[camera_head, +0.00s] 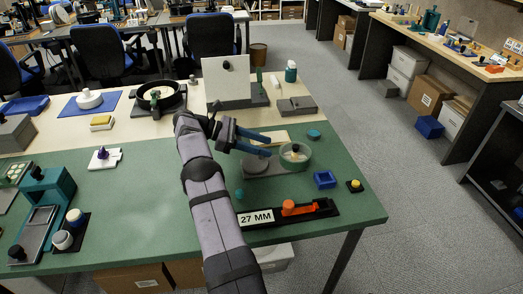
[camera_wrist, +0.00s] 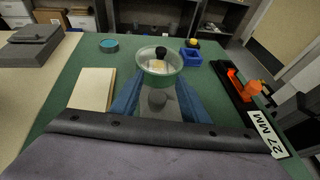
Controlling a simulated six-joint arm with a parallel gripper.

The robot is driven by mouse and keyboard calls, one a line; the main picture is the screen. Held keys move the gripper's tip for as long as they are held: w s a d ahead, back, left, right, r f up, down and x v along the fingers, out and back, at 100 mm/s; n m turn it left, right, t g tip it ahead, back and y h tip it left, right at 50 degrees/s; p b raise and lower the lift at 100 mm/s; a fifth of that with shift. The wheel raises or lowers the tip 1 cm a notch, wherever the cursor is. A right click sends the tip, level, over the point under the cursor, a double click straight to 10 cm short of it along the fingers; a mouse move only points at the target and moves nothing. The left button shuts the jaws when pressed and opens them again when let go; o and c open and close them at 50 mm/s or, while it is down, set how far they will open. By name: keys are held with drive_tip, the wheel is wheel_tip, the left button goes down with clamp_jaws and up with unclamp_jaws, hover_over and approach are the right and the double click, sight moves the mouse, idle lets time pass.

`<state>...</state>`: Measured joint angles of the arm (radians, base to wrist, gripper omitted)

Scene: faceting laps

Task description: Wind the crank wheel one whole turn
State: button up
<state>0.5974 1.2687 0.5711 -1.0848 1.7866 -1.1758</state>
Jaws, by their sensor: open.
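A pale green round wheel-like part (camera_head: 295,157) with a small black knob sits at the right end of a grey base (camera_head: 262,170) on the green mat. I take it for the crank wheel. In the wrist view the wheel (camera_wrist: 161,70) is straight ahead, its black knob (camera_wrist: 162,52) standing up at the far side. My gripper (camera_head: 269,147), with blue fingers, is open and empty above the base, left of the wheel.
A blue open box (camera_head: 325,179) and a yellow-topped black button (camera_head: 355,185) are right of the wheel. A black holder with an orange handle (camera_head: 300,208) and a "27 MM" label lies in front. A cream block (camera_wrist: 93,89) and teal disc (camera_wrist: 109,45) are close by.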

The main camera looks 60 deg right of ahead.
wheel_tip(320, 180, up, 8)
drive_tip(key=shift+f, duration=0.15)
drive_tip(key=shift+c, duration=0.2)
drive_tip(key=shift+w+a+p, duration=0.1)
drive_tip(key=shift+w+p, duration=0.05)
drive_tip(key=shift+p, duration=0.15)
drive_tip(key=w+a+r+t+h, duration=0.1)
drive_tip(key=w+a+r, duration=0.2)
drive_tip(key=r, duration=0.2)
drive_tip(key=n+t+h+p, duration=0.1)
drive_tip(key=n+h, duration=0.2)
drive_tip(key=n, duration=0.3)
hover_over(242, 163)
drive_tip(key=s, duration=0.2)
drive_tip(key=f, duration=1.1)
drive_tip(key=shift+a, duration=0.35)
drive_tip(key=shift+w+d+f+m+t, duration=0.2)
drive_tip(key=shift+w+f+m+t, duration=0.1)
drive_tip(key=shift+w+f+t, duration=0.2)
drive_tip(key=shift+w+d+f+m+t, duration=0.15)
drive_tip(key=shift+w+f+m+t, duration=0.15)
drive_tip(key=shift+w+f+t, duration=0.15)
drive_tip(key=shift+p+x, duration=0.75)
drive_tip(key=shift+x, duration=2.95)
